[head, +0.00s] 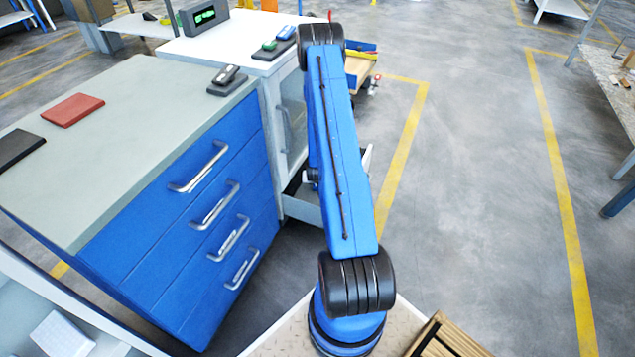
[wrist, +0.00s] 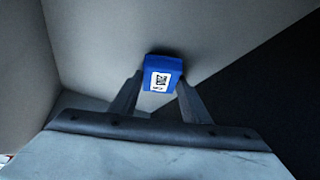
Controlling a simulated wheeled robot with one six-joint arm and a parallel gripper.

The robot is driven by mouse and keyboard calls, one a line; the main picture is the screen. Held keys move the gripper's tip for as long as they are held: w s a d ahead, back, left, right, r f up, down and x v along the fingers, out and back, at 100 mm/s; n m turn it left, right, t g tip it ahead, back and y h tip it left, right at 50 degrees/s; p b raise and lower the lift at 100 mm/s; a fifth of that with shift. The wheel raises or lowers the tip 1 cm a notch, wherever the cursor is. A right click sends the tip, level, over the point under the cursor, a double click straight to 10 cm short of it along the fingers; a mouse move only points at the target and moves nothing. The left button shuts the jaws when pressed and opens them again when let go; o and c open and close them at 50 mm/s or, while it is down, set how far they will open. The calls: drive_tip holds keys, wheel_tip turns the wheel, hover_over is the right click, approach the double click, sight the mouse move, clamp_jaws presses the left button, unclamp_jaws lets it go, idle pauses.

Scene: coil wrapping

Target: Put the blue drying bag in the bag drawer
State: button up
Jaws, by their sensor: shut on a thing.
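The blue drying bag (wrist: 163,65), with a white printed label, is between the two fingers of my gripper (wrist: 160,79) in the wrist view. My gripper is shut on it. Pale grey walls or panels stand close around the bag in that view, with a dark area to the right. In the head view a grey drawer (head: 300,208) stands pulled out at the foot of the white cabinet. My blue arm covers much of it. The bag cannot be seen in the head view, and whether it touches the drawer floor cannot be told.
A blue drawer cabinet (head: 190,215) with several shut drawers stands left of my arm. A red pad (head: 72,110) and a dark pad (head: 18,148) lie on its top. The white cabinet's top (head: 225,45) carries a display and small devices.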

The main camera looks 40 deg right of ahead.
drive_tip(key=shift+f, duration=0.15)
drive_tip(key=o, duration=1.1)
drive_tip(key=v, duration=1.2)
